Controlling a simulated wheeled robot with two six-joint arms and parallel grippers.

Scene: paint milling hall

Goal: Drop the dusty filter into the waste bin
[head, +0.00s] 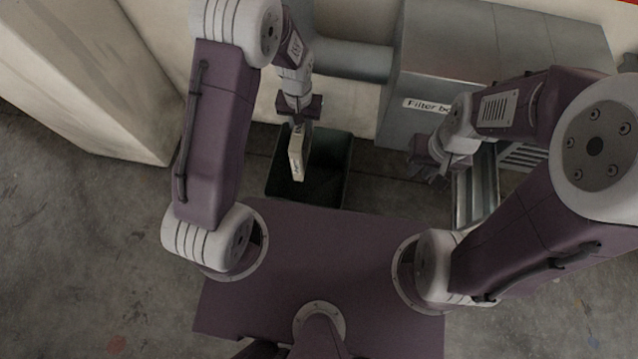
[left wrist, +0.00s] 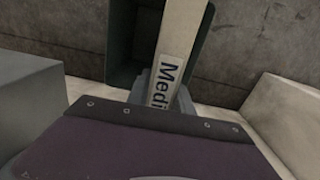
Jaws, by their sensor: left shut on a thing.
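The filter (head: 297,154) is a pale, flat, narrow piece with a printed label. My left gripper (head: 299,128) is shut on it, and it hangs below the jaws over the dark waste bin (head: 346,165). In the left wrist view the filter (left wrist: 180,35) extends away from the jaws (left wrist: 163,105), its label reading "Medi", the rest cut off. The bin's dark wall (left wrist: 120,60) shows beside and behind it. My right gripper (head: 428,172) is at the right, in front of the grey filter box; its finger gap is not clear.
The grey filter box (head: 440,60), labelled "Filter bo...", stands against the wall right of the bin. An open metal tray or drawer (head: 474,195) lies below it, beside my right arm. A pale block (head: 95,85) stands at the left. Bare concrete floor lies left.

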